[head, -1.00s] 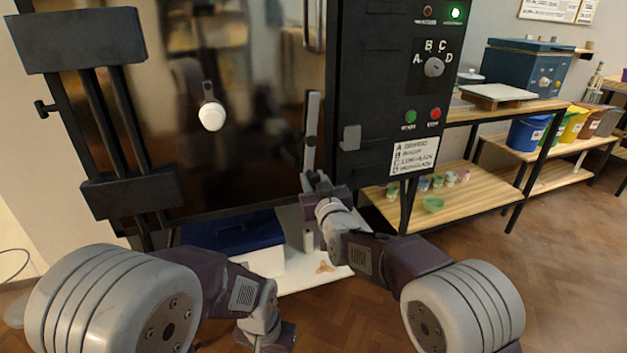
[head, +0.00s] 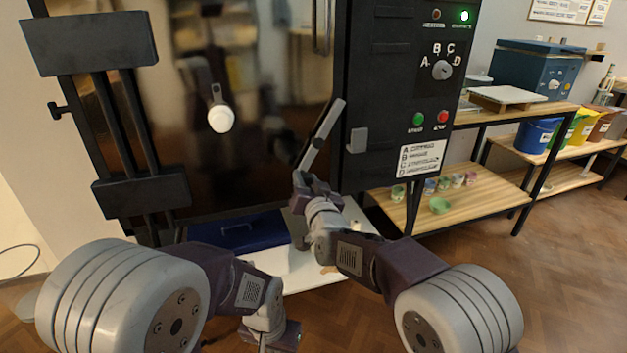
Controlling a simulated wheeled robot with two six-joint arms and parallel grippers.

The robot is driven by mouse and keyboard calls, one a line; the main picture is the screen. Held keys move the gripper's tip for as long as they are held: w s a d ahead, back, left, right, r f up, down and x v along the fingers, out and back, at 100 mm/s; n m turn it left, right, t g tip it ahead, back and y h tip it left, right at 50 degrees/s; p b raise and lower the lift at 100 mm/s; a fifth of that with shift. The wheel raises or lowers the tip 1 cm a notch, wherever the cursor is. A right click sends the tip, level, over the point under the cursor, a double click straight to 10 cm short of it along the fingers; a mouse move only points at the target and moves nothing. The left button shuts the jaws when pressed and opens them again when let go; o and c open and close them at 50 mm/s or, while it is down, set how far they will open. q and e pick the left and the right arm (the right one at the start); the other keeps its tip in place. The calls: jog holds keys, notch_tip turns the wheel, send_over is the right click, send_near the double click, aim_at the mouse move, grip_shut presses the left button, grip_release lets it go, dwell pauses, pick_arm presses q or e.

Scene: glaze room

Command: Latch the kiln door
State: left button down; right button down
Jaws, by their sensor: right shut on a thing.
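The kiln door (head: 250,150) is a dark glossy panel at the centre left and appears to lie against the kiln frame. A grey latch lever (head: 322,132) sits near its right edge, tilted with its top leaning right. A small grey catch block (head: 357,140) is on the black control cabinet, just right of the lever and apart from it in the picture. My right gripper (head: 304,180) is shut on the lever's lower end. My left gripper (head: 279,338) is low at the bottom centre, away from the door; its jaws are not clear.
The black control cabinet (head: 385,90) with dial and buttons stands right of the door. A white round knob (head: 221,118) shows at the door. A wooden shelf (head: 480,205) with small pots is at the right; floor beyond is clear.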

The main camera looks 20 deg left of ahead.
jog(key=shift+s+a+r+m+g+y+p, duration=0.15)
jog(key=shift+s+a+r+m, duration=0.35)
jog(key=shift+r+m, duration=1.1)
jog(key=shift+s+a+r+m+g+y+p, duration=0.1)
jog(key=shift+s+a+r+m+g+p, duration=0.2)
jog(key=shift+a+r+m, duration=1.2)
jog(key=shift+s+d+r+m+g+y, duration=0.15)
jog(key=shift+s+r+m, duration=0.45)
jog(key=shift+m, duration=1.9)
jog(key=shift+w+r, duration=0.2)
jog(key=shift+r, duration=0.05)
jog(key=c, duration=1.1)
grip_release()
jog(key=shift+o, duration=0.2)
jog(key=shift+s, duration=0.1)
